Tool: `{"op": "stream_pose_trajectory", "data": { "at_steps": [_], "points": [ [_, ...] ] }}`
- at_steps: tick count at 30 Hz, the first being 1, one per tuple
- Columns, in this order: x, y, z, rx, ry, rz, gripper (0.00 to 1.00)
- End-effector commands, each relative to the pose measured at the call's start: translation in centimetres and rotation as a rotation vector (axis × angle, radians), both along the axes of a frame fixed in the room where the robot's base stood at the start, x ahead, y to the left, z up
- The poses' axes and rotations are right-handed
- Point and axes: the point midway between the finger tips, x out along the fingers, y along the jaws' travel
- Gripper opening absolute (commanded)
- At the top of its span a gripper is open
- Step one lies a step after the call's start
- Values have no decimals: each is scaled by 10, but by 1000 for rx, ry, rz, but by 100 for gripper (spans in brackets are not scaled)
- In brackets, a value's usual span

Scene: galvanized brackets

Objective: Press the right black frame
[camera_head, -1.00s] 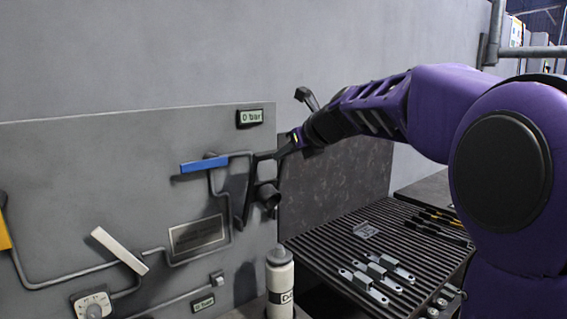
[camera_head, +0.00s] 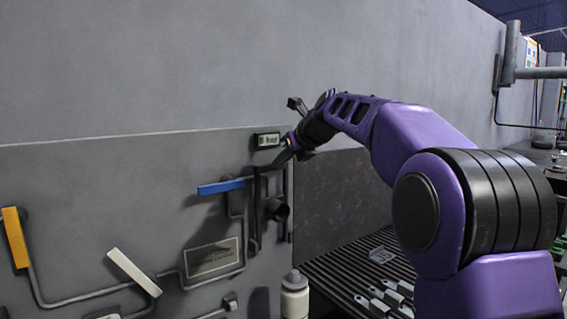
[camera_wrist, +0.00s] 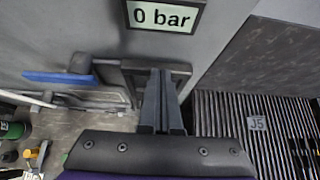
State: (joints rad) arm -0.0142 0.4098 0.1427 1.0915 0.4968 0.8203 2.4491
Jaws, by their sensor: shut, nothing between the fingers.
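A black frame (camera_wrist: 184,72) is on the wall panel below a display in the wrist view. In the head view, its dark bars (camera_head: 256,215) appear right of the blue handle, partly overlapped by other fittings. My gripper (camera_wrist: 161,74) is shut and empty, its fingers covering the middle of the frame. In the head view, my gripper (camera_head: 278,163) is beside the panel, at the frame's upper end. I cannot tell whether the fingertips touch it.
A display reading 0 bar (camera_wrist: 164,16) is just above the fingers. A blue handle (camera_head: 220,186), a white lever (camera_head: 134,271) and a yellow lever (camera_head: 15,237) stick out to the left. A white bottle (camera_head: 294,296) stands below. A ribbed bench (camera_head: 340,262) is at right.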

Motion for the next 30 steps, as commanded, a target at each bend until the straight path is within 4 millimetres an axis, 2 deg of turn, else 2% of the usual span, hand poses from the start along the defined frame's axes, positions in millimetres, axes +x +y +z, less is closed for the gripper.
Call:
{"op": "stream_pose_trajectory", "data": {
  "at_steps": [14,20,30],
  "points": [
    [-4,-3,5,-1,-2,0,0],
    [-28,-21,26,0,-4,-3,0],
    [-83,-61,72,-1,-3,-2,0]
  ]
}}
